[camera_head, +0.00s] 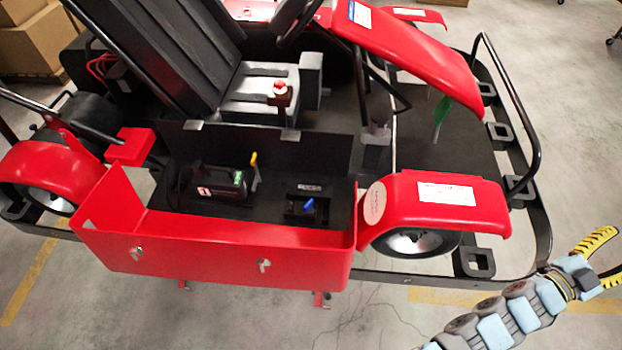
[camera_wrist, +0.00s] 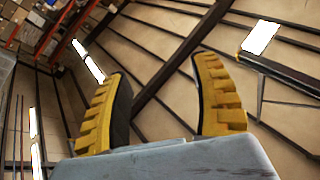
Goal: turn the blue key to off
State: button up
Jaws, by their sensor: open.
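The blue key (camera_head: 308,204) sits on a small black block in the red-walled side bay of a kart. It appears small, and I cannot tell which position it is turned to. My gripper (camera_head: 606,258) is at the right edge of the head view, off the kart's front right corner and well apart from the key. In the wrist view my gripper (camera_wrist: 162,95) shows two yellow ridged fingers spread wide with nothing between them. The wrist camera faces the ceiling and some shelves, so the key is not in that view.
The kart's red side panel (camera_head: 215,250) stands in front of the key. A black box with a yellow lever (camera_head: 254,172) is left of it, and a red fender (camera_head: 435,205) is right. A black bumper rail (camera_head: 515,110) edges the kart. Open floor lies at right.

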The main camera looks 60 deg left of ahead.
jog(key=w+a+f+g+y+b, duration=0.2)
jog(key=w+a+g+y+b, duration=0.3)
jog(key=w+a, duration=0.9)
jog(key=s+a+f+m+g+y+p, duration=0.15)
jog(key=s+a+f+g, duration=0.25)
jog(key=a, duration=0.7)
jog(key=s+a+f+m+g+p, duration=0.2)
jog(key=s+a+f+g, duration=0.15)
jog(key=a, duration=0.85)
jog(key=s+a+f+m+g+h+p, duration=0.1)
jog(key=s+a+f+g, duration=0.1)
jog(key=s+a, duration=0.35)
jog(key=s+a+f+m+g+p, duration=0.1)
jog(key=s+a+f+g, duration=0.1)
jog(key=s+a+g, duration=0.3)
jog(key=m+g+h+p, duration=0.2)
jog(key=g+h+p, duration=0.2)
jog(key=p, duration=0.2)
send_over(310, 203)
jog(key=shift+t, duration=0.25)
jog(key=shift+f, duration=6.95)
jog(key=shift+s+f+b, duration=0.1)
jog(key=shift+f+b, duration=0.2)
jog(key=shift+f, duration=1.65)
jog(key=shift+f+b, duration=0.35)
jog(key=shift+f, duration=1)
